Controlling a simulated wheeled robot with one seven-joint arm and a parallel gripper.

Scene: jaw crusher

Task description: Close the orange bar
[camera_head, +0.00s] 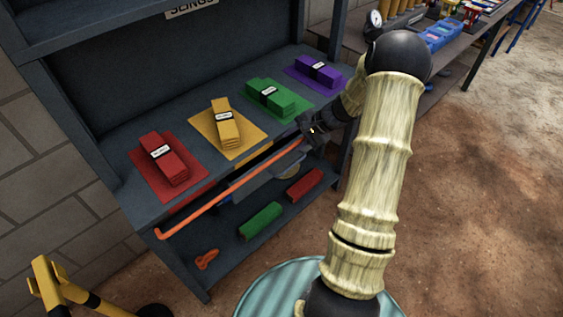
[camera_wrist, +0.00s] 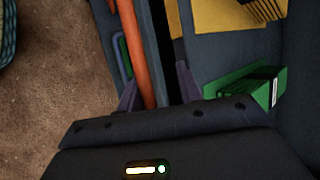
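The orange bar (camera_head: 228,192) is a long thin rod along the front of the grey shelf unit. Its near end is bent at the lower left, and its far end runs up to my gripper (camera_head: 304,134). In the wrist view the orange bar (camera_wrist: 133,48) passes between the two fingers of my gripper (camera_wrist: 157,88). The fingers are spread, with the left one close beside the bar and a gap to the right one. I cannot tell whether the left finger touches it. The bar's far end is hidden by my gripper.
The shelf top (camera_head: 187,196) carries red (camera_head: 163,157), yellow (camera_head: 226,124), green (camera_head: 270,97) and purple (camera_head: 318,70) folded slings on coloured mats. Below lie a green bundle (camera_head: 261,221), a red bundle (camera_head: 305,184) and an orange item (camera_head: 207,259). Open dirt floor lies right.

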